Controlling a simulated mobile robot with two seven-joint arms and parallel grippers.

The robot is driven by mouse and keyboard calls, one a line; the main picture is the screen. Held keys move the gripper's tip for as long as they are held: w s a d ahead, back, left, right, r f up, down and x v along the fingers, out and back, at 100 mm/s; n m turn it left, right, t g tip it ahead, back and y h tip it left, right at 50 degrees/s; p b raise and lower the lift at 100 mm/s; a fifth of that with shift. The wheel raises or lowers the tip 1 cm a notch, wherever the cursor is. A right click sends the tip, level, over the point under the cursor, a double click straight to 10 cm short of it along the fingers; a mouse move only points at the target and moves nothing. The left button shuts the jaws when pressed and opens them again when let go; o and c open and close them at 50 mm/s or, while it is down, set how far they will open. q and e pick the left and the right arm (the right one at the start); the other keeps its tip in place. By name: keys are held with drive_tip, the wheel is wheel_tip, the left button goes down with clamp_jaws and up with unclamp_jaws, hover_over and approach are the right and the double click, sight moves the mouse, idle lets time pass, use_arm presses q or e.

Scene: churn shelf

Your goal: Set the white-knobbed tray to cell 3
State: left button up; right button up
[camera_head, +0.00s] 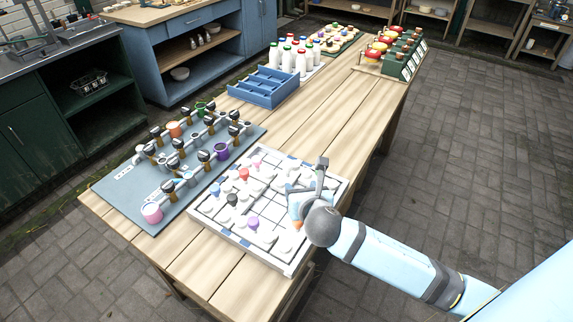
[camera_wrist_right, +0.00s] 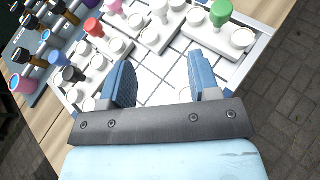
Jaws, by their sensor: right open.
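A white sliding-block board (camera_head: 290,268) with a square grid lies on the wooden table. Its small white trays carry knobs of several colours. A white knob (camera_wrist_right: 159,9) stands on a white tray near the top of the right wrist view; I cannot tell for sure which tray is the white-knobbed one among the other white round parts. Cell numbers are not readable. My right gripper (camera_wrist_right: 160,72) is open and empty above bare grid squares on the board's right part; it also shows in the head view (camera_head: 297,207). My left gripper is not in view.
Red (camera_wrist_right: 93,27), black (camera_wrist_right: 72,74) and green (camera_wrist_right: 220,12) knobs stand around the gripper. A blue-grey rack board (camera_head: 130,200) with rods and cups lies left of the board. A blue crate (camera_head: 262,90) and white bottles (camera_head: 300,62) stand behind. Bare table lies beyond the board.

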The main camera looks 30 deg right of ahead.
sight(289, 167)
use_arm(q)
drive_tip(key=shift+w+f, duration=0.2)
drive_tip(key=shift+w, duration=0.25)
use_arm(e)
drive_tip(key=shift+n, duration=0.6)
drive_tip(key=x, duration=0.9)
drive_tip(key=r+x, duration=0.1)
drive_tip(key=x, duration=0.4)
drive_tip(key=shift+w+d+f, duration=0.1)
drive_tip(key=shift+w+d, duration=0.1)
drive_tip(key=shift+w, duration=0.15)
drive_tip(key=shift+c, duration=0.4)
